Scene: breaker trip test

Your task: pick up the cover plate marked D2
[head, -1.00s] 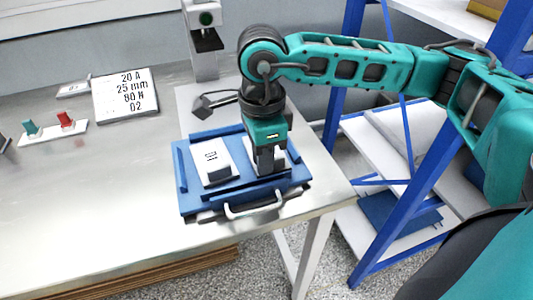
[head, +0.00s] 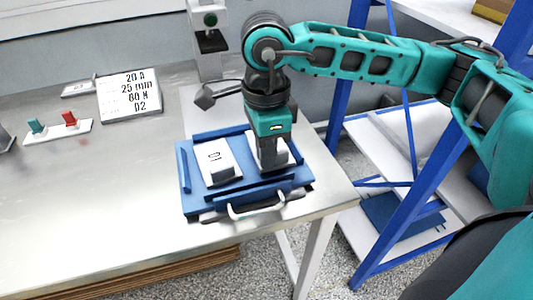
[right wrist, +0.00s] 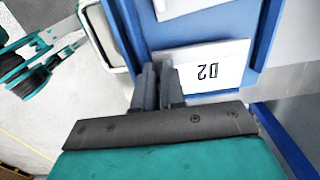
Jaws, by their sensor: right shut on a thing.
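The white cover plate marked D2 (right wrist: 207,72) lies in the right half of a blue tray (head: 182,172); in the head view my right gripper hides most of it, and its white edge (head: 283,150) shows. My right gripper (head: 272,164) points down over this plate. In the right wrist view its fingers (right wrist: 158,85) are close together at the plate's end, shut on the plate. I cannot tell whether the plate is clear of the tray.
A second white plate, marked D1 (head: 216,161), lies left in the tray. A pale handle (head: 256,206) is at the tray's front. A sign (head: 129,96) reading D2, a switch strip (head: 57,131) and a grey stand (head: 206,62) are on the table. Blue shelving (head: 400,200) stands right.

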